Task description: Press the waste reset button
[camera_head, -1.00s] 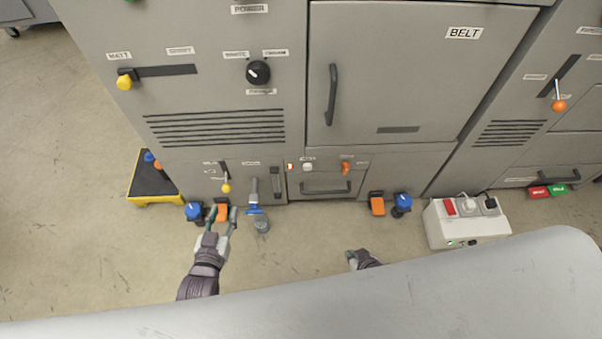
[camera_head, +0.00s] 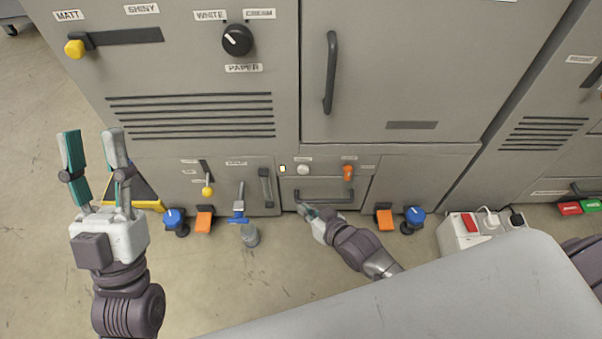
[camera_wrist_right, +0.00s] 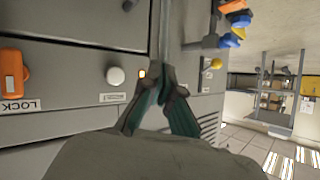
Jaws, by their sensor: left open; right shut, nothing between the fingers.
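A white round button (camera_head: 303,169) sits on the lower machine panel between a lit yellow lamp (camera_head: 283,170) and an orange knob (camera_head: 348,173). The labels by it are too small to read. The button also shows in the right wrist view (camera_wrist_right: 115,76). My right gripper (camera_head: 304,210) is shut and empty, in front of the drawer's left side and below the button in the head view. In the wrist view its fingertips (camera_wrist_right: 164,72) appear beside the lamp, apart from the button. My left gripper (camera_head: 90,132) is open and empty at the left, away from the button.
A dark drawer handle (camera_head: 325,196) juts out below the button. Orange pedals (camera_head: 204,221) and blue knobs (camera_head: 415,215) stand low along the machine. A white socket box (camera_head: 460,234) stands at right.

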